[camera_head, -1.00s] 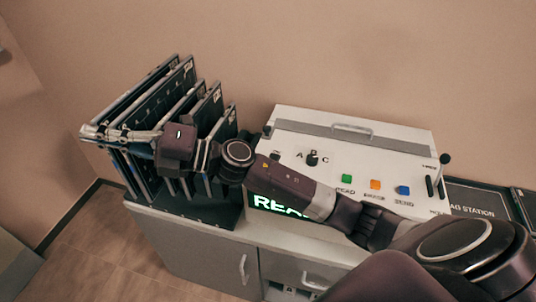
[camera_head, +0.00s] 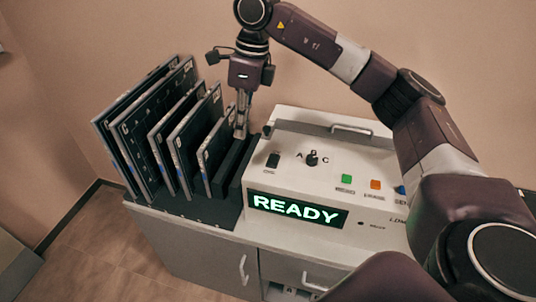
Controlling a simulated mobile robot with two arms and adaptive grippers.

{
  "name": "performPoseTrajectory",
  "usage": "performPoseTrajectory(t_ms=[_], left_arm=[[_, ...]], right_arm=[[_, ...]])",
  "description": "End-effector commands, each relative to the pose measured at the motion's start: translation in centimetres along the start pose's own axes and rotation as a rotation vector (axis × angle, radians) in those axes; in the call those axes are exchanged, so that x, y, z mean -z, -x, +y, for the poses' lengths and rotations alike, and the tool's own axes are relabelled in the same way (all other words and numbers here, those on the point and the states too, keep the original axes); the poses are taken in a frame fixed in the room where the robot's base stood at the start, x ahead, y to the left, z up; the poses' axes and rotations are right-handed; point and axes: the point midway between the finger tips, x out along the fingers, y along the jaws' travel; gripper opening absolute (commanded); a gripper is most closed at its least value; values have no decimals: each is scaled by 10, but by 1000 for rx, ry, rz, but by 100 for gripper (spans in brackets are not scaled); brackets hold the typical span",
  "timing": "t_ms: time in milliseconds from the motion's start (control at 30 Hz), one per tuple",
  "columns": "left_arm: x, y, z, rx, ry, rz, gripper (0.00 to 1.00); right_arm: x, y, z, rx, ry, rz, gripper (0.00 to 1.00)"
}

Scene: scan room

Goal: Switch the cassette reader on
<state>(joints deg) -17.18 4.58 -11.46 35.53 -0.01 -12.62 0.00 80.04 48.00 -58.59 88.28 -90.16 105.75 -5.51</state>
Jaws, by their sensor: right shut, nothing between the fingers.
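The cassette reader (camera_head: 300,180) is a white box on the cabinet. Its front display (camera_head: 297,209) is lit and reads READY in green. A small black switch (camera_head: 272,160) is on the left of its sloping top panel, with a label too small to read. A black knob (camera_head: 312,159) marked A B C is to the right of the switch. My right gripper (camera_head: 240,134) points down, shut and empty, above and left of the switch, near the reader's back left corner. I cannot tell whether it touches anything. My left gripper is not in view.
Several dark cassettes (camera_head: 150,140) stand upright in a rack left of the reader. Green (camera_head: 347,179), orange (camera_head: 376,184) and blue (camera_head: 400,190) buttons are on the panel's right, the blue one partly hidden by my right arm. The cabinet (camera_head: 195,245) stands below.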

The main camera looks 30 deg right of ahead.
Motion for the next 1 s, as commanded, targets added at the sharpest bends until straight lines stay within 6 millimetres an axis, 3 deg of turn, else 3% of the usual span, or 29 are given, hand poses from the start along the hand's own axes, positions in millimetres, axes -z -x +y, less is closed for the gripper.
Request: performPoseTrajectory(t_ms=[100,200,533,767,1000], left_arm=[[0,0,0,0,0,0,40],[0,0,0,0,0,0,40],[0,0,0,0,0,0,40],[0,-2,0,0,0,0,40],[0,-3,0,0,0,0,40]], right_arm=[[30,24,-23,75,-44,86,0],[44,34,-32,105,-68,129,0],[51,39,-36,116,-79,148,0],[51,31,-36,115,-77,148,0],[57,-2,-39,112,-78,151,0]])
